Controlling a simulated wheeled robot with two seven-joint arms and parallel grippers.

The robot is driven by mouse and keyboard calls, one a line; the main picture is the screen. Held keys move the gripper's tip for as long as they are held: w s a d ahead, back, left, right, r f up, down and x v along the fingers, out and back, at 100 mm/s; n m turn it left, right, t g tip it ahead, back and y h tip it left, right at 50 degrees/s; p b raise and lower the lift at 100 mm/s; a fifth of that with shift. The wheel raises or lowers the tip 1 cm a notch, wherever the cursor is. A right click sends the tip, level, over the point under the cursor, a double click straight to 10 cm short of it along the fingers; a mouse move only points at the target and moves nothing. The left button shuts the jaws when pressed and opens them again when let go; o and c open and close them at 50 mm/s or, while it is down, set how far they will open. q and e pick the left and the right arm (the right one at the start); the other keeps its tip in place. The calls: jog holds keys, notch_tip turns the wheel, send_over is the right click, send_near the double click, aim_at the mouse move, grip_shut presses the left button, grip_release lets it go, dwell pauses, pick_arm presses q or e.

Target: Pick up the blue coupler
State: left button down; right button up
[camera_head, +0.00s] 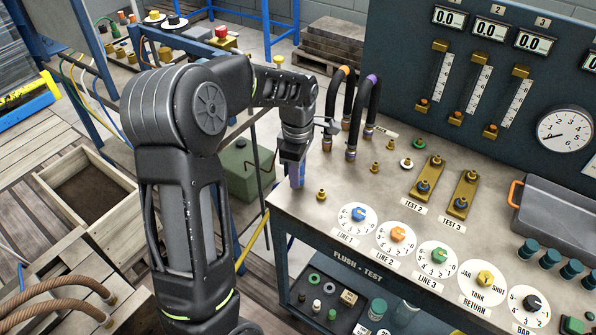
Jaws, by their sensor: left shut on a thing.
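My left gripper (297,163) points down over the left edge of the bench. It is shut on a small violet-blue piece (297,178), which looks like the blue coupler. The fingers and wrist hide most of it, and I cannot tell whether it touches the bench top (385,205). Two black hoses, one with an orange band (345,71) and one with a purple band (373,79), stand on the bench just right of the gripper. My right gripper is out of view.
Brass fittings (375,168) stand behind the dials, and one (321,195) is near the gripper. Blue-topped fittings sit in the TEST 2 block (432,174) and TEST 3 block (465,192). A grey tray (558,222) is at the right. The gauge panel (400,60) closes off the back.

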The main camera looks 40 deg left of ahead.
pick_arm(q)
notch_tip(320, 180, up, 10)
jog(key=shift+b, duration=0.4)
dwell(0.7)
